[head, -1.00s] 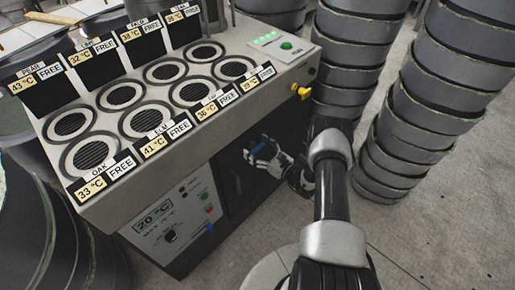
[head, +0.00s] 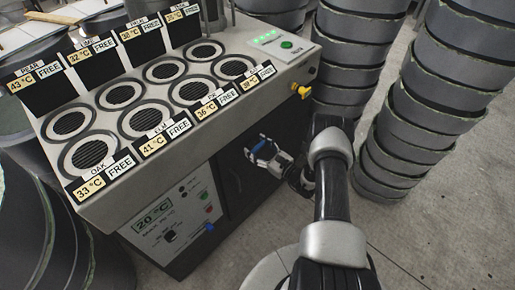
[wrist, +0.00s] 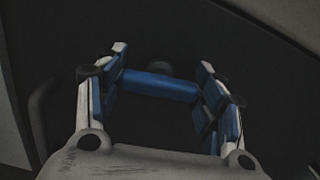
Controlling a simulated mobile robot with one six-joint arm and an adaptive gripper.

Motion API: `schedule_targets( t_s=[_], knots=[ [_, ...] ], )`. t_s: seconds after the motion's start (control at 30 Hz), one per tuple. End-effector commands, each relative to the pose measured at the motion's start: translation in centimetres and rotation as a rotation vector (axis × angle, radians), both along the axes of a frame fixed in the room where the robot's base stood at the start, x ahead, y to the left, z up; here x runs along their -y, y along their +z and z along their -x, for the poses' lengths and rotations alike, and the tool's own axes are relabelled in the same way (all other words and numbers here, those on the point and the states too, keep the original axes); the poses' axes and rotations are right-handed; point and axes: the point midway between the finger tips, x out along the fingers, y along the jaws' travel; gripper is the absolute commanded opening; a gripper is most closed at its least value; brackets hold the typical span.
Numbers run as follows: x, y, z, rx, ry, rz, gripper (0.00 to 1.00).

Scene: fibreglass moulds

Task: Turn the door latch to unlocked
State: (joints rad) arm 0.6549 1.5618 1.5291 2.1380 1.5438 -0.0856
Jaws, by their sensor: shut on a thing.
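The door latch is a blue bar (wrist: 158,86) on the dark door, with a round dark hub behind it. In the wrist view it lies nearly level, tilted slightly down to the right. My gripper (wrist: 160,92) is shut on it, with one blue-padded finger at each end of the bar. In the head view my gripper (head: 264,152) is against the front of the dark cabinet door (head: 238,188). The latch is hard to tell from the blue finger pads there, and I see no lock marking.
The grey machine (head: 105,193) has several round grilles on top and a control panel (head: 172,222) left of the door. Stacked grey moulds (head: 425,100) stand at the right. Open floor (head: 420,240) lies in front.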

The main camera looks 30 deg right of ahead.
Motion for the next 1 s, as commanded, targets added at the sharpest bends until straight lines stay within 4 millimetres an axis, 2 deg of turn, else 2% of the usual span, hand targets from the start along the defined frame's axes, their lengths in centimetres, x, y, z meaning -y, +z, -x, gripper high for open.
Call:
schedule_targets(
  t_s=[1.0],
  knots=[
    [-0.16,-0.24,0.01,0.321,0.001,0.884,0.39]
  ],
)
